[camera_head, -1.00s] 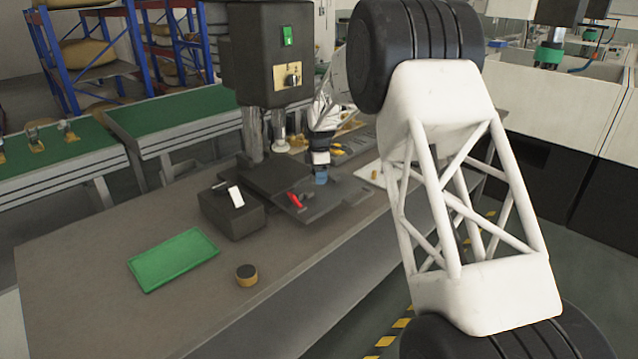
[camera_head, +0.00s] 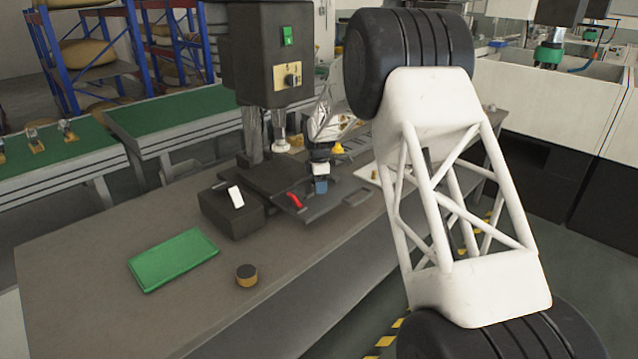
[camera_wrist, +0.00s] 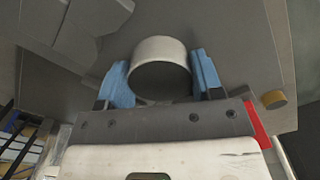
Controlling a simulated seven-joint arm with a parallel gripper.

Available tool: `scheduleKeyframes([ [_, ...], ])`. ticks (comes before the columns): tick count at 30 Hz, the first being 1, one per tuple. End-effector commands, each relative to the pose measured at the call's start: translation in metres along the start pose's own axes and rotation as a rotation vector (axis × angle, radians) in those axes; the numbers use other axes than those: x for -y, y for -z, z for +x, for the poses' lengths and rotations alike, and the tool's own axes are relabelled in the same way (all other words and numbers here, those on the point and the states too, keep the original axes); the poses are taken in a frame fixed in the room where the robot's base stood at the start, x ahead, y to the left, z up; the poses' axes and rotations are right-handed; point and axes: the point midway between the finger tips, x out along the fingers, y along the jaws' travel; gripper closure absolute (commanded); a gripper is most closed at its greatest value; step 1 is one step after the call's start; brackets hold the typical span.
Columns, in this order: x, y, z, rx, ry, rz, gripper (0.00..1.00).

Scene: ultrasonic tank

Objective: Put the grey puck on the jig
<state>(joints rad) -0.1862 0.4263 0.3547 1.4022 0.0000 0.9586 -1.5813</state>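In the wrist view the grey puck (camera_wrist: 160,65), a round grey piece with a pale side, sits between the two blue fingertips of my gripper (camera_wrist: 163,80). Both fingers appear to touch its sides. In the head view my gripper (camera_head: 320,187) is low over a dark plate with a red lever (camera_head: 294,200), under the press; the puck cannot be made out there. I cannot tell for certain which fixture is the jig; this dark plate (camera_head: 312,208) is the nearest one. The gap between puck and surface cannot be judged.
A dark puck with a yellowish side (camera_head: 246,275) and a green tray (camera_head: 174,260) lie on the grey bench at the left front. A black box with a white rocker (camera_head: 232,213) stands beside the plate. The press head (camera_head: 270,60) rises behind.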

Motion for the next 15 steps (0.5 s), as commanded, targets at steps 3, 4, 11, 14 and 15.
scheduleKeyframes([
  [3,0.0000,0.0000,0.0000,0.000,0.000,0.000,0.23],
  [4,0.0000,0.0000,0.0000,0.000,0.000,0.000,0.18],
  [11,0.0000,0.0000,0.0000,0.000,0.000,0.000,0.14],
  [14,0.0000,0.0000,-0.0005,0.000,0.000,0.000,0.14],
  [15,-0.0001,0.0000,-0.0012,0.000,0.000,0.000,0.14],
])
